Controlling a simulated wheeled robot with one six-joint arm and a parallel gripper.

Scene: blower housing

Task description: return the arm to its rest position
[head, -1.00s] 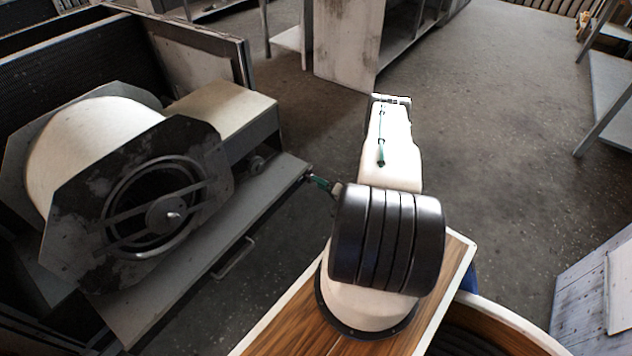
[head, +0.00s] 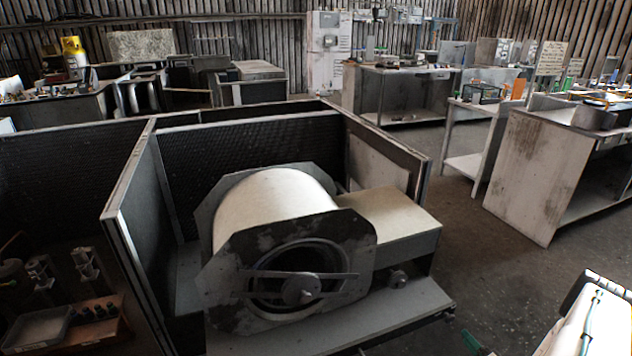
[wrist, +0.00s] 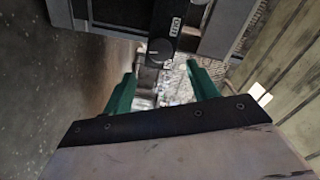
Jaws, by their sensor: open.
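In the head view my white arm link shows at the lower right corner, cut off by the frame edge. A small green tip of my gripper (head: 472,342) shows at the bottom, right of the blower housing's bench. The wrist view shows both green fingers of my gripper (wrist: 160,70) spread apart, with nothing held between them. The blower housing (head: 275,205) has a pale drum between dark octagonal plates and a round opening with a crossbar. My gripper is apart from it, to its lower right. The rest of my arm is out of view.
Dark partition panels (head: 250,150) surround the housing at the back and left. A grey workbench (head: 540,165) stands at the right and another bench (head: 400,90) farther back. Open concrete floor (head: 480,270) lies right of the housing. In the wrist view a dark labelled part (wrist: 165,30) shows beyond the fingers.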

